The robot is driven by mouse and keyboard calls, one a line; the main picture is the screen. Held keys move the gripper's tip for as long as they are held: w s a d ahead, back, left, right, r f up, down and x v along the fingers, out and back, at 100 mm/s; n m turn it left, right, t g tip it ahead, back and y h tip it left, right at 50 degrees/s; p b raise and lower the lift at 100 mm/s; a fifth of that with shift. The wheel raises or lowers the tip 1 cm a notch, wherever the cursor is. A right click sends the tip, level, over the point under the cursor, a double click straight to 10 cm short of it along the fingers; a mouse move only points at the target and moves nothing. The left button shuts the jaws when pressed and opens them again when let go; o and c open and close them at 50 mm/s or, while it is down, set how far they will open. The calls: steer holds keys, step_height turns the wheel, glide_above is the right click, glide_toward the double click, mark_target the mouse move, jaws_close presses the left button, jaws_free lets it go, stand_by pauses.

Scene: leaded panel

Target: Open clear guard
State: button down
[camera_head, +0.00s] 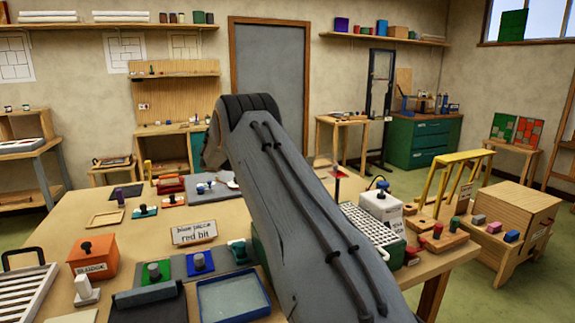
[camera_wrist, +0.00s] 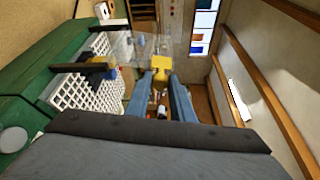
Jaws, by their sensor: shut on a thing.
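In the wrist view, my gripper (camera_wrist: 160,80) has its two blue fingers closed around a yellow tab (camera_wrist: 161,64). The tab appears to belong to the clear guard (camera_wrist: 125,46), a see-through panel beside the white grid (camera_wrist: 77,93). How far the guard is tilted is hard to tell. The grid sits on a green machine body (camera_wrist: 40,55). In the head view, the white grid (camera_head: 372,229) shows to the right of my arm. My arm hides my gripper there, and I cannot make out the guard.
In the head view, a white box (camera_head: 381,206) stands just behind the grid. A sign (camera_head: 194,232), an orange box (camera_head: 93,254) and a blue tray (camera_head: 232,297) occupy the bench left of my arm. A yellow rack (camera_head: 451,178) stands to the right.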

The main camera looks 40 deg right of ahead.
steer(key=shift+d, duration=0.1)
stand_by(0.3)
steer(key=c, duration=1.6)
jaws_free()
steer(key=shift+o, duration=0.2)
